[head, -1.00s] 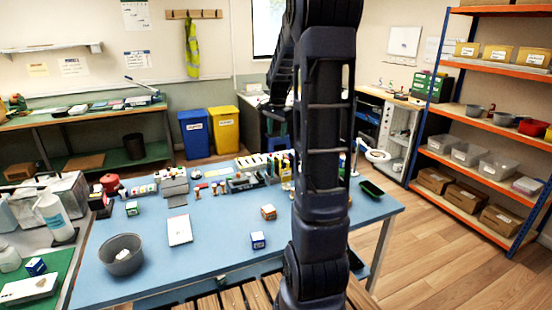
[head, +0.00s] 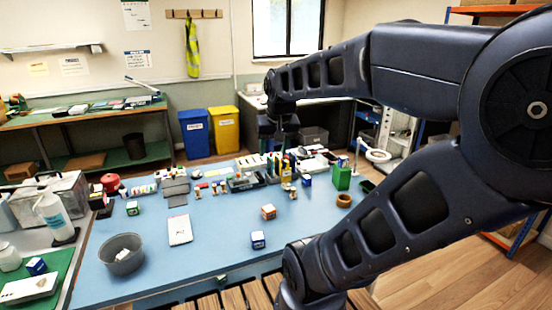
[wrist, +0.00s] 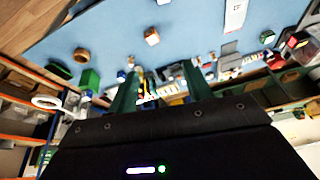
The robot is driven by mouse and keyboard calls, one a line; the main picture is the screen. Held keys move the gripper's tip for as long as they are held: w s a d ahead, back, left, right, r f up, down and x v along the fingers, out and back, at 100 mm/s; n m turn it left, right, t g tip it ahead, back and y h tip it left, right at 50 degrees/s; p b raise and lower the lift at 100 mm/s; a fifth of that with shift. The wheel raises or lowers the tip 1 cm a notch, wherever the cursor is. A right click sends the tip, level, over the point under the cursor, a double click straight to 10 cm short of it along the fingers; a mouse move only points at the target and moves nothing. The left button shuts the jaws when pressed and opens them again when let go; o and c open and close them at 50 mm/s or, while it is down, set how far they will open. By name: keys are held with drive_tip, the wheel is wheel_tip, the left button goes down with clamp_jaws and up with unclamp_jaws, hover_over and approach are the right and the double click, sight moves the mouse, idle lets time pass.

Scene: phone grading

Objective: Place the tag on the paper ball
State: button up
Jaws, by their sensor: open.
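The grey bowl (head: 137,246) stands at the front left of the blue table. A crumpled white thing (head: 122,254) lies in it and looks like the paper ball. I cannot pick out the tag for sure; several small things at the back of the table are too small to tell. My gripper (head: 278,140) is high over the back of the table, far from the bowl. In the wrist view its two green fingers (wrist: 160,88) are apart with nothing held between them.
A white flat pad (head: 180,230), an orange box (head: 268,212) and a blue box (head: 258,240) lie mid-table. A green container (head: 341,178) and a brown ring (head: 344,200) are at the right. Pens and small items crowd the back. The front middle is mostly clear.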

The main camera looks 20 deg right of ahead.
drive_tip(key=shift+n, duration=0.9)
drive_tip(key=s, duration=0.1)
drive_tip(key=s+f, duration=0.1)
drive_tip(key=s+a, duration=0.1)
drive_tip(key=s, duration=0.1)
drive_tip(key=shift+f, duration=0.15)
